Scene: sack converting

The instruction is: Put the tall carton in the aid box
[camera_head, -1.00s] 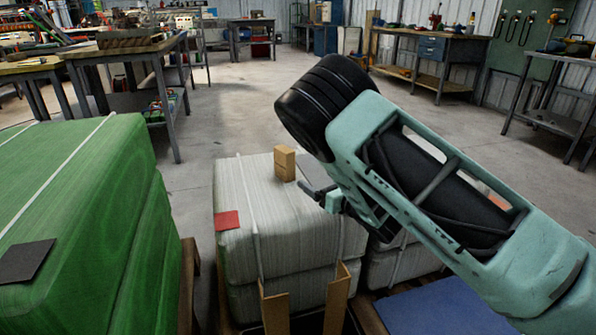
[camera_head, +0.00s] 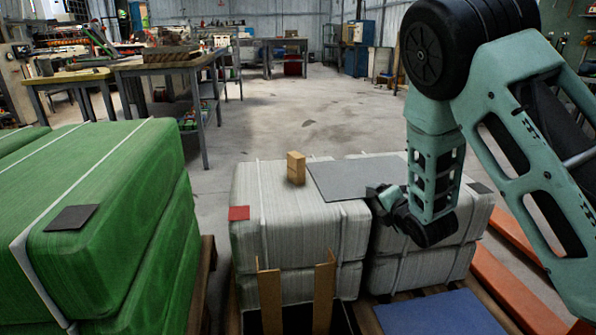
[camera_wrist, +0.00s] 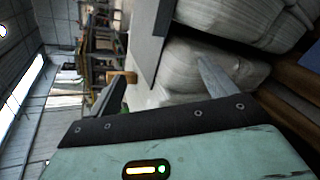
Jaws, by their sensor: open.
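The tall carton (camera_head: 296,168) is a small upright tan box standing on top of the white wrapped bale. It also shows in the wrist view (camera_wrist: 122,78), beyond one fingertip. My gripper (camera_head: 376,193) is open and empty, right of the carton and apart from it, low over the bales. Its two spread fingers show in the wrist view (camera_wrist: 158,86). An open box with raised cardboard flaps (camera_head: 270,300) stands at the front edge of the head view, before the white bale. It looks like the aid box; its inside is dark and mostly cut off.
A grey sheet (camera_head: 345,179) lies on the white bales between carton and gripper. A red patch (camera_head: 239,213) marks the bale's left corner. Green bales (camera_head: 110,200) stand left, a blue panel (camera_head: 440,314) front right. Workbenches stand behind open floor.

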